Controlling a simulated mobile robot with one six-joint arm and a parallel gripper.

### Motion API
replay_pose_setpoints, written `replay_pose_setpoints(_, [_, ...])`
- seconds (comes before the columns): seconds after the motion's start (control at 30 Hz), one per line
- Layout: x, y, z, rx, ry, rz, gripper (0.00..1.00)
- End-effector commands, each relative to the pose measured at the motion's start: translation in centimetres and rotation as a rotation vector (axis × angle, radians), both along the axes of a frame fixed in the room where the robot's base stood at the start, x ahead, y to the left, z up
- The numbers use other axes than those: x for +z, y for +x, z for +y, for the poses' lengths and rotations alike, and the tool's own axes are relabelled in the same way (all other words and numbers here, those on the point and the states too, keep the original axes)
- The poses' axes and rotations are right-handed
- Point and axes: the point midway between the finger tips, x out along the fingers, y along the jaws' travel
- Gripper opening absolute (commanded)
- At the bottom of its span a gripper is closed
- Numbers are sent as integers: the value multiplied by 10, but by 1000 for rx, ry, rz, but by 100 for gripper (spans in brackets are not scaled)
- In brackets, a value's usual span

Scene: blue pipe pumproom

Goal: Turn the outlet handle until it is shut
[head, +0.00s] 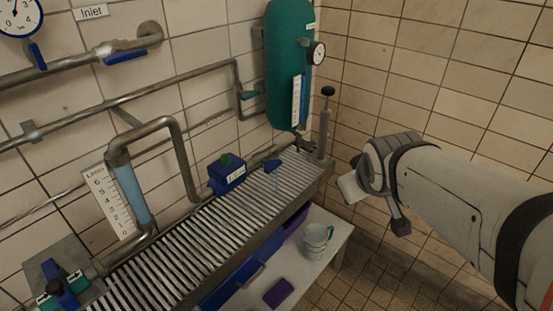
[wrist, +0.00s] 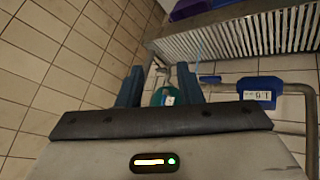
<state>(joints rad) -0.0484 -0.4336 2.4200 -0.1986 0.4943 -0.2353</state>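A small blue handle (head: 272,165), likely the outlet handle, sits on the pipe below the teal tank, above the slatted grate. A thin bluish stream (head: 277,182) shows under it. No outlet label is readable. The blue handle also appears in the wrist view (wrist: 210,79), just right of my fingers. My gripper (wrist: 160,82) has its two dark blue fingers apart with nothing held; the teal tank (wrist: 166,97) shows between them, beyond. In the head view my arm reaches in from the right, and my gripper is right of the handle, clear of it.
A blue box (head: 227,173) with a label stands left of the handle. A grey upright post (head: 323,130) with a black knob stands at the grate's right end. Other blue handles are at the inlet pipe (head: 125,56) and lower left (head: 60,287).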

Motion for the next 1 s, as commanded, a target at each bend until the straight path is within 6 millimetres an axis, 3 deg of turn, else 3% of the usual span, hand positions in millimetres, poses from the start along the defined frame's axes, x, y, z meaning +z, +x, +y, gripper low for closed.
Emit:
replay_pose_setpoints(0.03, [-31, 17, 3, 61, -46, -51, 33])
replay_pose_setpoints(0.27, [-71, 87, 26, 348, -266, -308, 33])
replay_pose_setpoints(0.5, [-112, 142, 67, 627, -500, -589, 33])
replay_pose_setpoints(0.8, [-155, 174, 128, 910, -738, -913, 33])
replay_pose_setpoints(1.0, [-162, 178, 147, 985, -806, -1018, 33])
